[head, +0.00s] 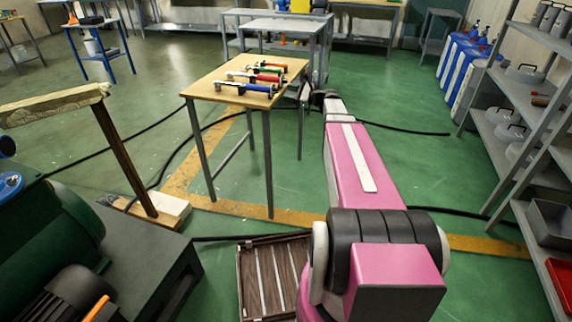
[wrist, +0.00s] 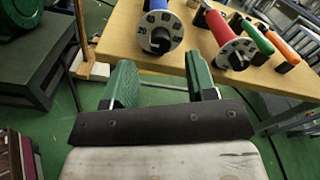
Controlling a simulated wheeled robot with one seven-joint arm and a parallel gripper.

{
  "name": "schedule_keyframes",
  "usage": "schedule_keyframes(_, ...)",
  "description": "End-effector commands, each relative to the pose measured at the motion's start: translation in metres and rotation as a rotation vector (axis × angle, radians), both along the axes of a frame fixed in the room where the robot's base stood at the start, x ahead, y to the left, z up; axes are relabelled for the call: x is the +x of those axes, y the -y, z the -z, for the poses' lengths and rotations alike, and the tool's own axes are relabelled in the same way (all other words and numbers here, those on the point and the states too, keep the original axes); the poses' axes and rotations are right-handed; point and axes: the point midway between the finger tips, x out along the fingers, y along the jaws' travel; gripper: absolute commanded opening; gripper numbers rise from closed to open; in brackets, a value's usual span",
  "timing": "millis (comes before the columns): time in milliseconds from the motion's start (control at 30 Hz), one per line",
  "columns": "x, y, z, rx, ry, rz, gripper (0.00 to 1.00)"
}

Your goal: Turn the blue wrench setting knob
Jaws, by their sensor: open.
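Several wrenches with coloured handles lie on a wooden-topped table (head: 212,91). The blue wrench (head: 258,88) is the nearest one in the head view. In the wrist view its silver, numbered setting knob (wrist: 159,40) faces me at the end of the blue handle. My gripper (wrist: 160,78) is open, its two green fingers spread apart. The knob lies ahead of the gap between the fingers, and nothing shows between them. In the head view my gripper is small and dark beside the table's right edge, so its fingers are hard to make out there.
A red-handled wrench (wrist: 232,45) lies just right of the blue one, with green and orange handles (wrist: 283,45) beyond it. The tabletop edge (wrist: 125,55) is close to my fingers. Shelves (head: 520,130) stand at the right, and a green machine (head: 60,225) at the left.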

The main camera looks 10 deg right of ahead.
Motion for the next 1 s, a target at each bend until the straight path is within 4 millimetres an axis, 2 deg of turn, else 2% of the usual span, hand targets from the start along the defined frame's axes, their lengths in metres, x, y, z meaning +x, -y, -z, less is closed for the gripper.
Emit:
schedule_keyframes(367, -0.034, 0.054, 0.0, -0.002, 0.001, 0.003, 0.52)
schedule_keyframes(400, -0.037, 0.045, 0.006, -0.031, 0.002, -0.008, 0.52)
schedule_keyframes(500, -0.043, 0.034, 0.017, -0.094, 0.007, -0.026, 0.52)
schedule_keyframes(1000, -0.084, -0.013, 0.075, -0.422, 0.049, -0.149, 0.52)
